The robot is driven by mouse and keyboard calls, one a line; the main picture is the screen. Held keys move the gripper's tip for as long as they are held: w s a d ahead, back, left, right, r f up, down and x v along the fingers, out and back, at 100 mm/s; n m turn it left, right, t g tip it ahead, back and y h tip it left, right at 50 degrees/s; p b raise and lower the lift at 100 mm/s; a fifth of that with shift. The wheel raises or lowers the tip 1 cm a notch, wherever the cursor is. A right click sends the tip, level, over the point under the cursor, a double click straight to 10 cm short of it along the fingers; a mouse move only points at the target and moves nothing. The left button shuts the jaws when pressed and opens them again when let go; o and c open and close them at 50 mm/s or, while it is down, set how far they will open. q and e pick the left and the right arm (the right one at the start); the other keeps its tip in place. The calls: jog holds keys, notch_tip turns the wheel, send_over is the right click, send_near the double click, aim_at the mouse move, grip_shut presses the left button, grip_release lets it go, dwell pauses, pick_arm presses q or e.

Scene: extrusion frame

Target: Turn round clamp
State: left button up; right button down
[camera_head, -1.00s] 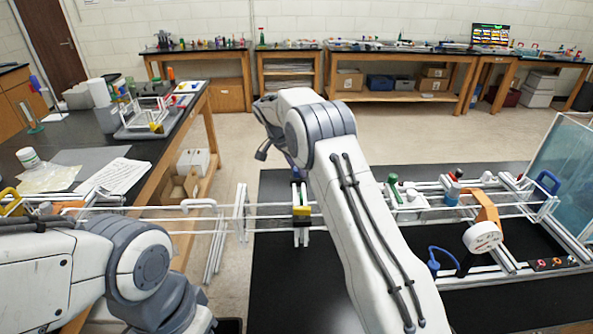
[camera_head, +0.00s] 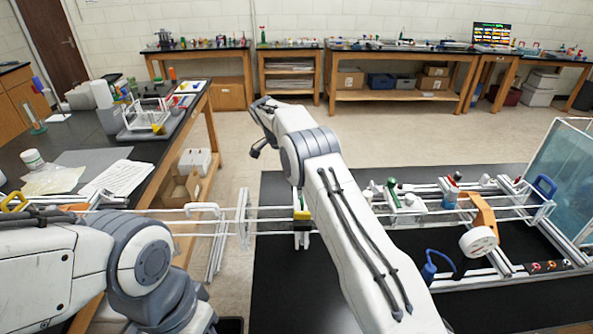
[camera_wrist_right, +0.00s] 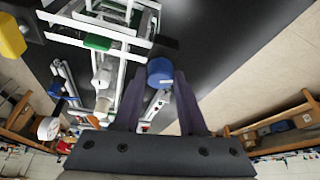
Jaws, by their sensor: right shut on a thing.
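In the right wrist view, a blue round-ended piece (camera_wrist_right: 160,72) sits between the two dark fingers of my right gripper (camera_wrist_right: 160,90), which is shut on it. I cannot tell from here whether it is the clamp; its far part is hidden. In the head view, my right arm hides this gripper. A blue looped piece (camera_head: 430,270) stands at the right on the dark table. An orange bracket (camera_head: 486,214) with a white round disc (camera_head: 478,241) is by the frame (camera_head: 510,252). My left gripper is out of view; only its arm shows.
Long white rails cross the middle, with a yellow-topped block (camera_head: 302,214) on them. A green-handled piece (camera_head: 392,192) and a clear panel (camera_head: 562,180) stand at the right. The dark table (camera_head: 285,285) is bare at the front. A side bench (camera_head: 130,150) is at the left.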

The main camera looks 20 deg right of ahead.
jog(key=shift+r, duration=0.1)
jog(key=shift+c, duration=2.3)
grip_release()
jog(key=shift+a+r, duration=0.15)
jog(key=b+v, duration=0.1)
jog(key=v, duration=0.3)
jog(key=shift+r, duration=0.1)
jog(key=p+v, duration=0.3)
jog(key=v, duration=0.3)
